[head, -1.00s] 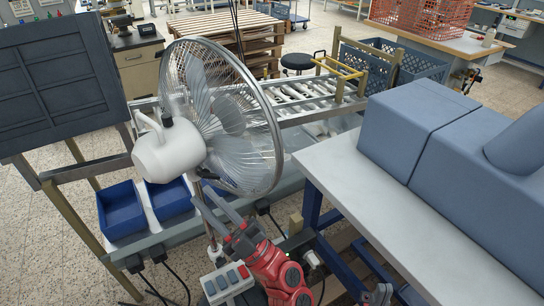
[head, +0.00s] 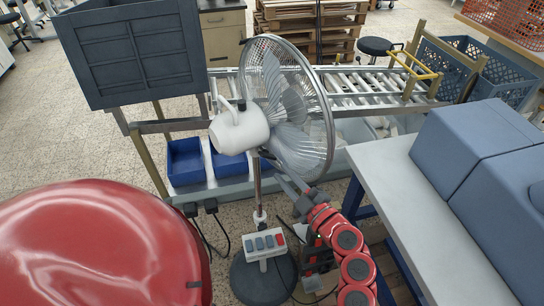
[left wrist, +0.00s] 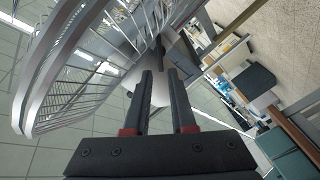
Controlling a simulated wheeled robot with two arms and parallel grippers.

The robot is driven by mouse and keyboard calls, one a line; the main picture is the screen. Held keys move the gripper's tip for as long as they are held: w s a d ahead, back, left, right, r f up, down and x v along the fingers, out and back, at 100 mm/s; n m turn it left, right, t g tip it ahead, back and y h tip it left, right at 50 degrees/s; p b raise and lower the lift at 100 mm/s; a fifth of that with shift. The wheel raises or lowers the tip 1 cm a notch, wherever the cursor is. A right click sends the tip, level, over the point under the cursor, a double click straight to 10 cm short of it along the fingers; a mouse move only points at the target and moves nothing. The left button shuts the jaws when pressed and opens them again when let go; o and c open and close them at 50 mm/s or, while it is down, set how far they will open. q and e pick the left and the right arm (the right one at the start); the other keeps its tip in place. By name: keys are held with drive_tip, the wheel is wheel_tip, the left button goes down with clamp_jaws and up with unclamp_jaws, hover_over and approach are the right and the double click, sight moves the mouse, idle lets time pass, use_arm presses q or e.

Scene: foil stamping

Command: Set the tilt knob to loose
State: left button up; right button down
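A standing fan has a white motor housing (head: 238,131) and a wire grille (head: 303,110) turned to the right. A small dark part (head: 265,153), which looks like the tilt knob, sits under the housing by the pole top. Its setting is too small to read. My left gripper (head: 283,183) is just below and right of this part, under the grille. In the left wrist view its two dark fingers (left wrist: 162,74) stand apart with nothing held between them. The grille (left wrist: 75,62) fills the left there, with the white housing (left wrist: 138,88) behind the fingers. My right gripper is not in view.
A button box (head: 264,244) is on the fan's pole above its round base (head: 262,280). Blue bins (head: 186,164) stand behind, below a roller conveyor (head: 375,84). A white-topped table (head: 400,185) with blue-grey blocks lies right of the arm.

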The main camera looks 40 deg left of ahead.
sight(268, 158)
use_arm(q)
drive_tip(key=p+x, duration=0.1)
drive_tip(key=x, duration=0.5)
drive_tip(key=shift+w+a, duration=0.1)
drive_tip(key=shift+a, duration=0.15)
clamp_jaws()
